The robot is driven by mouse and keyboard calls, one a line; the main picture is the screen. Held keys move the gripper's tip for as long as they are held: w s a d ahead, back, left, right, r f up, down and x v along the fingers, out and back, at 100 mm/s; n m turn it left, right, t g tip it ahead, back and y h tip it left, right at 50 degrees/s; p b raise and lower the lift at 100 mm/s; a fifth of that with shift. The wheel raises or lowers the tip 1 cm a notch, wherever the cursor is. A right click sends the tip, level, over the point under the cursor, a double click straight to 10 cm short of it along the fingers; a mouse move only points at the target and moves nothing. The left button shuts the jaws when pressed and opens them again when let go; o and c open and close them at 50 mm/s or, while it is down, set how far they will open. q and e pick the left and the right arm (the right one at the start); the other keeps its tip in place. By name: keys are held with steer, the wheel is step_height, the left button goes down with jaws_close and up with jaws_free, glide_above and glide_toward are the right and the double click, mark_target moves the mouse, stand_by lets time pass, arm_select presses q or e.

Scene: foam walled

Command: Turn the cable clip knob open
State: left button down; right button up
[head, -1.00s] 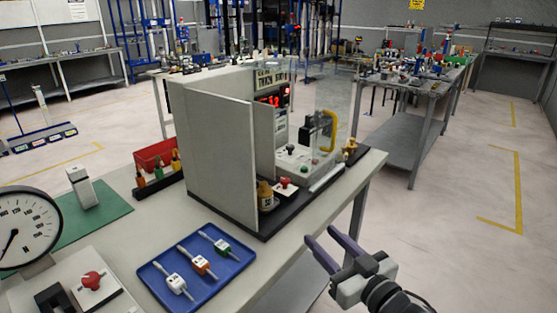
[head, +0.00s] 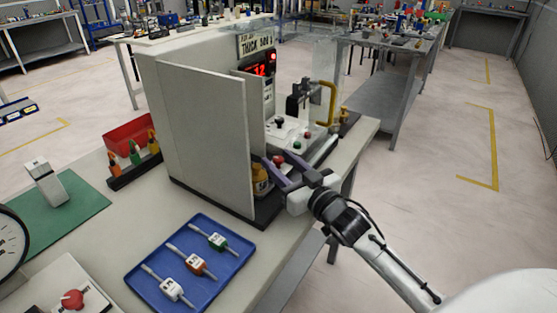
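My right gripper (head: 274,173) reaches in from the right at the open front of a grey-walled enclosure (head: 210,130). Its two purple fingers are spread apart. A small red knob (head: 278,160) shows close to the fingertips, partly covered by them; I cannot tell whether they touch it. Its turn position is too small to read, and I cannot tell whether it is the cable clip knob. Another red knob (head: 73,299) sits on a white plate at the lower left, away from the gripper. My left gripper is not in view.
A yellow bottle (head: 260,181) stands beside the fingers, near the enclosure's wall. A yellow handle (head: 328,103) and a clear panel are further back. A blue tray (head: 150,292) with several labelled tools lies in front. A red bin (head: 130,131) is at the left.

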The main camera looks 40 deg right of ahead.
steer(key=shift+w, duration=0.55)
jaws_close()
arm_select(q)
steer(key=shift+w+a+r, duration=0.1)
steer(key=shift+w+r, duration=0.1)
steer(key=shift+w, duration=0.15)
